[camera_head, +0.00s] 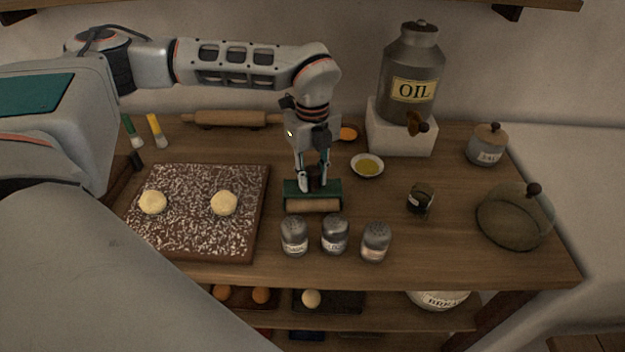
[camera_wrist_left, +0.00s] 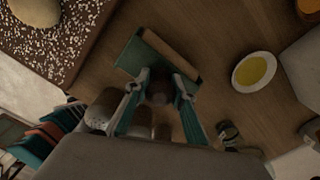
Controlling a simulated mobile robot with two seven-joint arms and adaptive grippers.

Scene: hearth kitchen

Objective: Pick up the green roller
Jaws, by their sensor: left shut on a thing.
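The green roller (camera_head: 313,203) is on the wooden table, just right of the floured board. It has a green body and a pale wooden cylinder along its front. My left gripper (camera_head: 314,182) comes down on it from above and is shut on its dark knob. In the left wrist view, the fingers (camera_wrist_left: 160,90) close on the knob from both sides. The roller's green body (camera_wrist_left: 133,57) and wooden cylinder (camera_wrist_left: 173,55) show beyond them. I cannot tell whether the roller touches the table. My right gripper is not in view.
Several shakers (camera_head: 335,236) stand close in front of the roller. The floured board (camera_head: 190,235) with two dough balls lies left. An oil bowl (camera_head: 367,166), small jar (camera_head: 421,200), oil urn (camera_head: 412,75) and glass dome (camera_head: 514,220) are right. A rolling pin (camera_head: 230,118) lies behind.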

